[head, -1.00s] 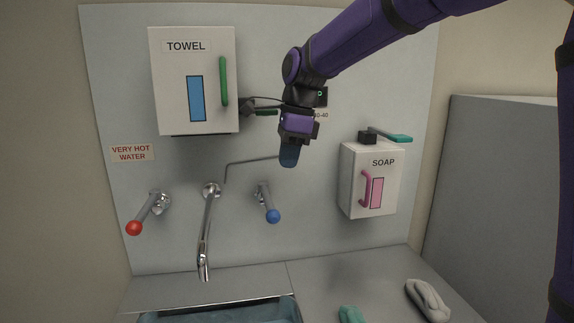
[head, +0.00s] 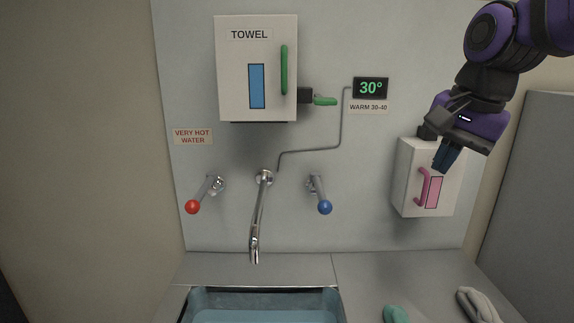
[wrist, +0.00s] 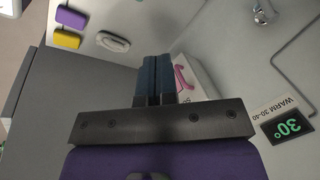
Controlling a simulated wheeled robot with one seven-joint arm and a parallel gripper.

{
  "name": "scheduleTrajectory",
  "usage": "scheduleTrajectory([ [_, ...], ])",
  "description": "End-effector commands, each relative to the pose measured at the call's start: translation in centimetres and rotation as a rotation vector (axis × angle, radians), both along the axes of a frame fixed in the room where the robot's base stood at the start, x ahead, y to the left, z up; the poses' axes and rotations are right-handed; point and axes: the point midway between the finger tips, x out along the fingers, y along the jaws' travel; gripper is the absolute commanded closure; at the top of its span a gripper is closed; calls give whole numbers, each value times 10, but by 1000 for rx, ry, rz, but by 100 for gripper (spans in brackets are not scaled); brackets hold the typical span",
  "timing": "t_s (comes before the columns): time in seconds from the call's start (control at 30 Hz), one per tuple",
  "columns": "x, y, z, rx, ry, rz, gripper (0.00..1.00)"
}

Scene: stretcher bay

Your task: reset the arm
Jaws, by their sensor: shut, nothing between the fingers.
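My gripper (head: 445,158) is shut and empty, with its dark blue fingers together. In the head view it hangs at the right, in front of the soap dispenser (head: 408,180), and hides part of that box, including its label. In the wrist view the closed fingers (wrist: 155,78) point away from the camera, with part of the soap dispenser (wrist: 200,88) and its pink handle just beyond them. I cannot tell whether the gripper touches the box.
A towel dispenser (head: 226,90) and a 30° display (head: 371,88) are on the wall. A red-knobbed tap (head: 192,207), spout (head: 257,225) and blue-knobbed tap (head: 324,207) stand above a basin (head: 335,305). A grey cabinet (head: 535,200) is at the right. The space before the taps is clear.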

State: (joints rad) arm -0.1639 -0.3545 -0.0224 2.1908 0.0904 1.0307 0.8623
Motion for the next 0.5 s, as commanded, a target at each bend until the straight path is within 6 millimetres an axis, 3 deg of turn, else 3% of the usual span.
scheduleTrajectory([
  [0.03, -15, -9, -1, -25, -31, 57, 100],
  [0.3, -84, -41, -21, -206, -165, 405, 100],
  [0.5, -118, -54, -39, -327, -221, 598, 100],
])
